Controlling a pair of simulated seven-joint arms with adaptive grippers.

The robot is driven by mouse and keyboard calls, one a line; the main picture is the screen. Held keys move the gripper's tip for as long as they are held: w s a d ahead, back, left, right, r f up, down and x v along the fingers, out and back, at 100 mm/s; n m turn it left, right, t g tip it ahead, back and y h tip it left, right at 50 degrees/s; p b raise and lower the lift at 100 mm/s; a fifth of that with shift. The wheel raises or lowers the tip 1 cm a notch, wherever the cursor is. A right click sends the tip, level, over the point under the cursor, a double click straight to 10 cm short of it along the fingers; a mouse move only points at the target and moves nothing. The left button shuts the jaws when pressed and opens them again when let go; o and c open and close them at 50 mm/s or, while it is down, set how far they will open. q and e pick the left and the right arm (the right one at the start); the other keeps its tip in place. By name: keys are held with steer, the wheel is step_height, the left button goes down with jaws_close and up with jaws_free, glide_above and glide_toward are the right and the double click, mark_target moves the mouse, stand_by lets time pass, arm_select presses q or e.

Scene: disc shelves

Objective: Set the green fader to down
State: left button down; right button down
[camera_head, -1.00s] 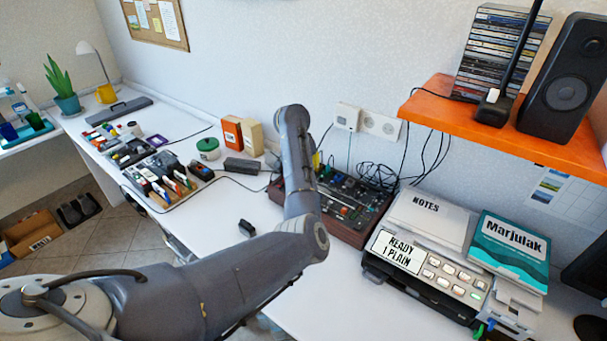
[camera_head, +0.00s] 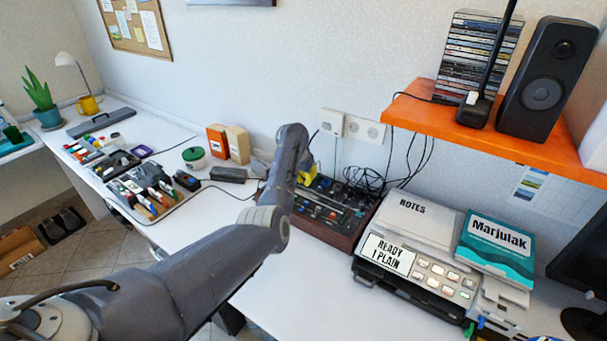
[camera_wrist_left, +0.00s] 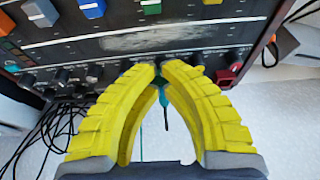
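The dark control console (camera_head: 322,231) with wooden sides stands on the white desk against the wall. My right gripper is not in view.
A printer (camera_head: 410,262) stands right of the console. A red knob (camera_wrist_left: 226,76) sits right of the fingertips. Black cables (camera_head: 365,178) lie behind the console. An orange shelf (camera_head: 470,130) with a speaker (camera_head: 545,85) overhangs the back right. The desk in front is partly clear.

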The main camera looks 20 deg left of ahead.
mark_target(303, 193)
arm_select(q)
steer(key=shift+x, duration=1.3)
steer(key=shift+s+a, duration=0.2)
steer(key=shift+s, duration=0.8)
steer(key=shift+s+a, duration=0.2)
steer(key=shift+s, duration=0.75)
steer(key=shift+d, duration=0.15)
